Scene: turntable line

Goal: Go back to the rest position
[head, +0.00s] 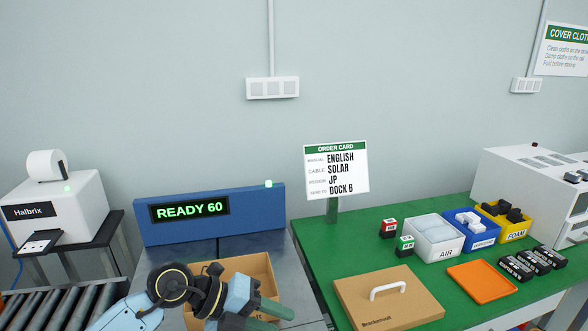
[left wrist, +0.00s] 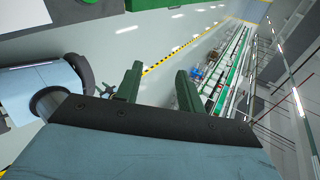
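My left arm comes in from the lower left in the head view. My left gripper (head: 282,319) has dark green fingers set apart, pointing right, in front of an open cardboard box (head: 262,267). In the left wrist view the two fingers of the left gripper (left wrist: 158,72) stand apart with nothing between them; only floor and distant background show beyond. The arm hides much of the box, and I cannot see what is inside it. My right gripper is not in view.
The box stands on a grey surface before a blue unit (head: 157,234) reading READY 60. On the right, a green table (head: 318,262) holds a brown lidded box (head: 355,312), an orange tray (head: 482,282) and several bins. A roller conveyor (head: 60,308) lies left.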

